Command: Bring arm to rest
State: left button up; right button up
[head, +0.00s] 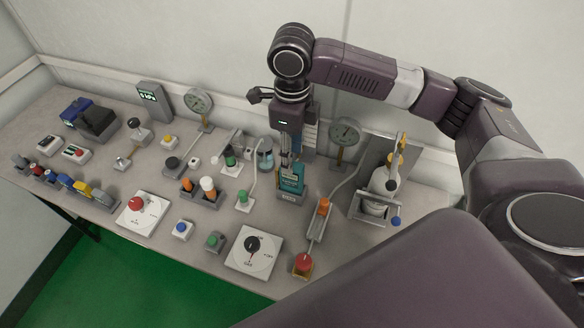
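My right arm reaches in from the right and bends down over the table. My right gripper (290,163) points down at the middle of the table, just above a teal handheld tester (292,179). The tester stands upright in a small grey holder (290,197). The fingertips are small and overlap the tester's top in the picture; I cannot tell whether they touch it or how far apart they are. My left gripper is not in view.
The table (75,190) is crowded. A gauge (344,135) and a caged bottle (378,197) stand right of the gripper, another gauge (199,101) to its left. A dial plate (254,250) and a red-button plate (142,213) lie in front. A wall (200,40) rises behind.

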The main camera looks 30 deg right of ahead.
jog(key=shift+r, duration=1.45)
